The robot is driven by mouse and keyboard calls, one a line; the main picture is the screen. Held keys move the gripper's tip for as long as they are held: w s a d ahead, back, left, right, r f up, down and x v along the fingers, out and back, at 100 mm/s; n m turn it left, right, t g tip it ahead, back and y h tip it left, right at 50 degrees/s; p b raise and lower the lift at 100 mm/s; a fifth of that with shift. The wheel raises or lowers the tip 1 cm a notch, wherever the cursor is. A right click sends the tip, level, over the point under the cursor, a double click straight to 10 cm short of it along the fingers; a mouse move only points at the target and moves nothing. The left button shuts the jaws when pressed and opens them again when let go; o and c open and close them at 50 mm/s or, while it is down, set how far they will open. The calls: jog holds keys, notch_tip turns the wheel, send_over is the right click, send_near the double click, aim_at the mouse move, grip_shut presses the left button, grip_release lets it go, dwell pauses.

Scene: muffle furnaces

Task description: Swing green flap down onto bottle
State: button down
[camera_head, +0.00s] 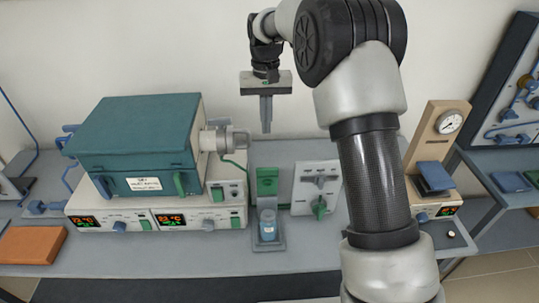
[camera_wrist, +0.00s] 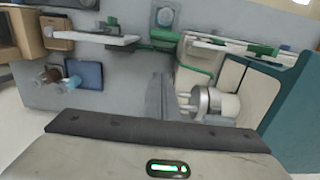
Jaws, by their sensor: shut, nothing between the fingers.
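The green flap (camera_head: 267,181) stands raised behind the bottle on a grey holder. In the wrist view the flap (camera_wrist: 164,34) shows as a small green piece beside the bottle.
A teal muffle furnace (camera_head: 135,135) on a white control base stands left, its metal cylinder (camera_head: 225,139) jutting right. A white panel with a green knob (camera_head: 319,206) stands right of the flap. A wooden gauge stand (camera_head: 440,130) is further right. The bench front (camera_head: 170,260) is clear.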

aim_at(267, 181)
jog(key=s+f, duration=0.1)
jog(key=f, duration=0.2)
jog(key=s+f, duration=0.2)
jog(key=f, duration=0.1)
jog(key=s+f+p, duration=0.1)
jog(key=f, duration=0.2)
jog(key=shift+s+f, duration=0.15)
jog(key=shift+f, duration=0.15)
jog(key=shift+s+f+b, duration=0.1)
jog(key=shift+f+b, duration=0.05)
jog(key=shift+b, duration=0.2)
